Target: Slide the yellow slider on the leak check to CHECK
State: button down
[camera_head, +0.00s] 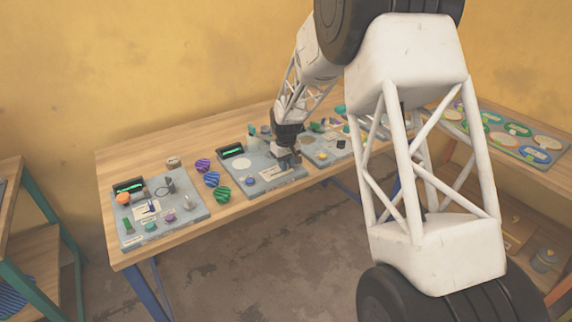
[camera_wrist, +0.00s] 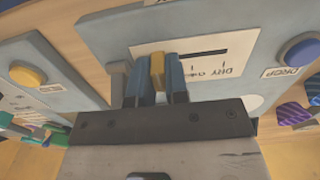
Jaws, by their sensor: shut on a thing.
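In the wrist view the yellow slider (camera_wrist: 157,68) stands between the blue fingers of my gripper (camera_wrist: 156,80), which are shut on it. A dark slot (camera_wrist: 205,53) runs to the right of it on a white label plate (camera_wrist: 215,68). The label shows upside down and seems to read DRY; any other word is too unclear or hidden by the fingers. In the head view my gripper (camera_head: 288,160) is low over the right part of the middle grey panel (camera_head: 262,184). The slider cannot be made out there. I cannot read the name LEAK CHECK or the word CHECK.
A blue button (camera_wrist: 303,50) labelled DROP is on the same panel. Striped balls (camera_head: 211,179) lie between the middle panel and the left panel (camera_head: 185,213) on the wooden table.

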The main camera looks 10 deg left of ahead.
aim_at(278, 173)
jog(key=shift+s+a, duration=1.15)
jog(key=c, duration=1.1)
grip_release()
jog(key=shift+r, duration=0.1)
jog(key=shift+r, duration=3.8)
